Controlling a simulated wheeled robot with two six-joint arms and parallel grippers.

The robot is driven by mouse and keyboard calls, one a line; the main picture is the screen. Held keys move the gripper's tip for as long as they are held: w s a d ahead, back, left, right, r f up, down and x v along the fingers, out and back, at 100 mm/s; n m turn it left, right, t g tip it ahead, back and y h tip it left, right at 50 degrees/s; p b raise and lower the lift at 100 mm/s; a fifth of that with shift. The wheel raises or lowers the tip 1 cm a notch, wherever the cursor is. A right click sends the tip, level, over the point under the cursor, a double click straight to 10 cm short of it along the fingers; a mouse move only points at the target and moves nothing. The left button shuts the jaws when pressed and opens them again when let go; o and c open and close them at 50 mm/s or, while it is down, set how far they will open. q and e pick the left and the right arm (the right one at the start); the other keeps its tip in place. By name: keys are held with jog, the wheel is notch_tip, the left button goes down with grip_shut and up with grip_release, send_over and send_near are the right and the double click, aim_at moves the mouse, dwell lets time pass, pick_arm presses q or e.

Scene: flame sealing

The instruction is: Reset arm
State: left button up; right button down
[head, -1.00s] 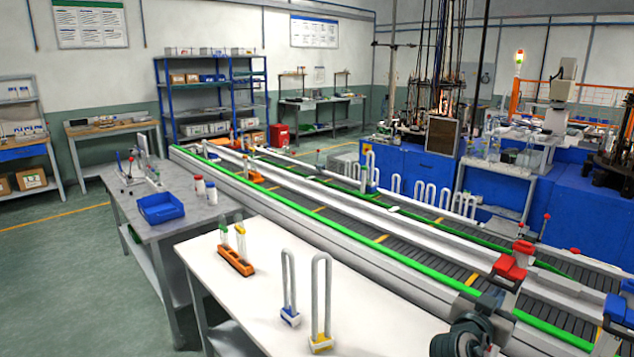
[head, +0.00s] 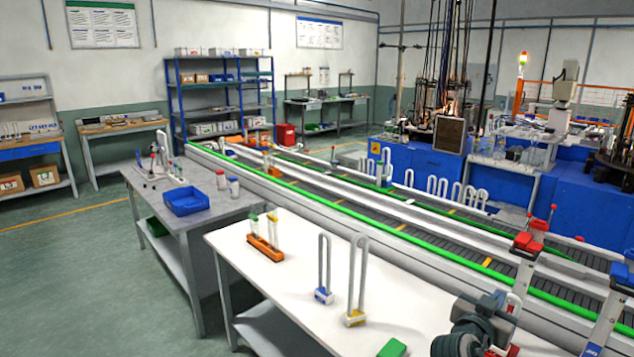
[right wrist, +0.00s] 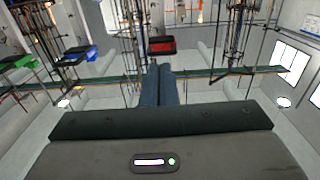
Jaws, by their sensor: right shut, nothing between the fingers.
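My right gripper shows in the right wrist view (right wrist: 158,72) with its two dark fingers together and nothing between them. In the head view dark parts of my right arm show at the bottom right, beside the white table (head: 295,318). On that table stand a U-shaped tube in a blue-and-white base (head: 323,294), another in a yellow-and-white base (head: 355,317), and an orange rack (head: 265,250) with small capped tubes. A green block (head: 392,347) lies near the front edge, partly cut off. My left gripper is not in view.
A conveyor with green rails (head: 345,212) runs diagonally behind the table. A grey table (head: 200,225) at left holds a blue bin (head: 186,201) and small bottles. Red-topped stands (head: 527,245) rise at right. Open floor lies at left.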

jog(key=s+a+f+n+g+y, duration=0.2)
jog(key=s+f+n+g+y, duration=0.3)
jog(key=s+f, duration=1.2)
jog(key=s+a+f+n+g+y, duration=0.2)
jog(key=s+a+f+n+y, duration=0.15)
jog(key=s, duration=0.55)
jog(key=s+a+f+n+g+y, duration=0.2)
jog(key=s+a+f+y, duration=0.2)
jog(key=s, duration=0.6)
notch_tip(320, 180, down, 32)
jog(key=d+r+b, duration=0.1)
jog(key=d+b, duration=0.1)
jog(key=d, duration=0.1)
pick_arm(q)
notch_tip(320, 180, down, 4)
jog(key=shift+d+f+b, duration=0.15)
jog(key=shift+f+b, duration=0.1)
jog(key=shift+b, duration=1)
pick_arm(e)
jog(key=s+f+g, duration=0.2)
jog(key=s+f, duration=1.6)
jog(key=f, duration=0.5)
jog(key=shift+s+d+m, duration=0.25)
jog(key=shift+d+m, duration=0.1)
jog(key=shift+d, duration=0.05)
